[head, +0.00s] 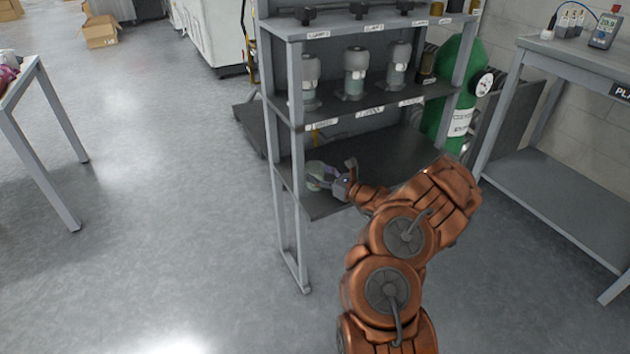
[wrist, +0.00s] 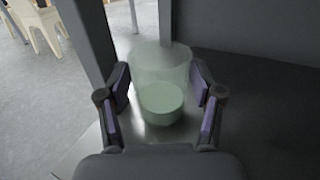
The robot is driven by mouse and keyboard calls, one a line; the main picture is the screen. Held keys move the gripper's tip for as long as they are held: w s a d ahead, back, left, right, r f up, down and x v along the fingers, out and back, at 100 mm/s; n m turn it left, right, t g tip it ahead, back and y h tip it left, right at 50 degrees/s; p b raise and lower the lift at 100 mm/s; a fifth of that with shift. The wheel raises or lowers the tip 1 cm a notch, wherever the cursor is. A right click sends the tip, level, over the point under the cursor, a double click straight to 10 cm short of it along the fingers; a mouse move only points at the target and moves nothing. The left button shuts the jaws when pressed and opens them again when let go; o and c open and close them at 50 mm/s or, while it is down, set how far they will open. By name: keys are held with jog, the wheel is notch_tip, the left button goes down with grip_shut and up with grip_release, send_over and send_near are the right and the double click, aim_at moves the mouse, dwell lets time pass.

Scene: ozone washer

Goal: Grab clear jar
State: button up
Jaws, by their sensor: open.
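The clear jar (wrist: 162,75) stands between the two fingers of my gripper (wrist: 160,100) in the wrist view. It is see-through, with a pale green block or fill in its lower part. The fingers are open, one on each side, with visible gaps to the jar. In the head view my gripper (head: 333,178) reaches onto the shelf rack's lower shelf at its left front corner. The jar (head: 316,184) is small there and partly hidden by the fingers.
The grey rack (head: 283,118) has a post close to the jar's left. A green gas cylinder (head: 461,110) stands behind right. A grey bench (head: 560,190) is at right.

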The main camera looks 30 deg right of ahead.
jog(key=shift+x, duration=1.25)
jog(key=shift+c, duration=0.3)
jog(key=c, duration=1)
